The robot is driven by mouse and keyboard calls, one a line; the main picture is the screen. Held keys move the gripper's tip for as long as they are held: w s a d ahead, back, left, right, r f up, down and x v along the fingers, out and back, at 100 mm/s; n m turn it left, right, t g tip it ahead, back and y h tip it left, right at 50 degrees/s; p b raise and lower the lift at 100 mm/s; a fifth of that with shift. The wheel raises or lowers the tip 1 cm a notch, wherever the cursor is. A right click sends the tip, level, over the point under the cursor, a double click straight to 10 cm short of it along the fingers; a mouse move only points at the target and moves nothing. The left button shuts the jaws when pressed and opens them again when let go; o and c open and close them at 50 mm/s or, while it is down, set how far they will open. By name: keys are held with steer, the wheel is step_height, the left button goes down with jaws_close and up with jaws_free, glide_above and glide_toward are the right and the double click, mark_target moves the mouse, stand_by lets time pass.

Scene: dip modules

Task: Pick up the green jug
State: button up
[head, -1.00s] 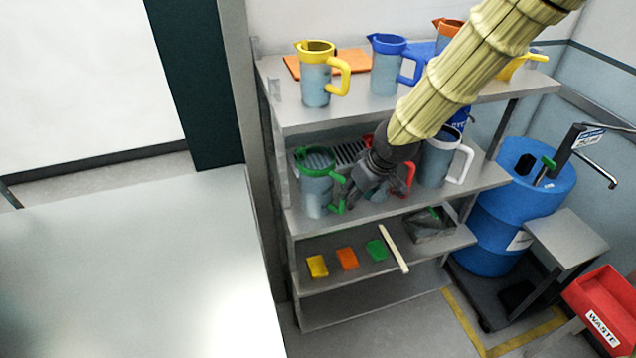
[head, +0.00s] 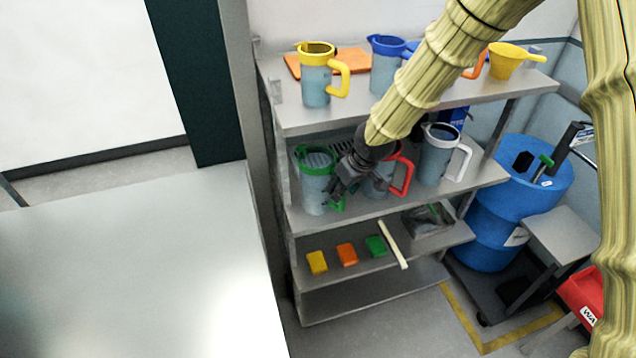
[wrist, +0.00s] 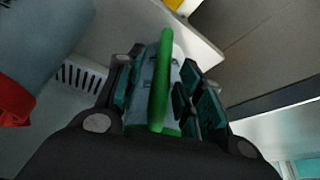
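The green jug (head: 314,180) stands upright at the left end of the middle shelf; it has a clear grey body, a green rim and a green handle. My gripper (head: 341,190) is at the jug's right side, by its handle, and hides part of it in the head view. In the wrist view, the green handle (wrist: 160,85) runs between the two dark finger pads of my gripper (wrist: 165,100). The fingers stand apart on either side of the handle, and I see a gap beside it.
A red-handled jug (head: 381,182) stands close to the right of my gripper, partly hidden. A white-handled jug (head: 437,158) is further right. Yellow (head: 316,80) and blue (head: 386,68) jugs stand on the shelf above. Coloured blocks and a pale stick (head: 393,245) lie below.

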jaws_close()
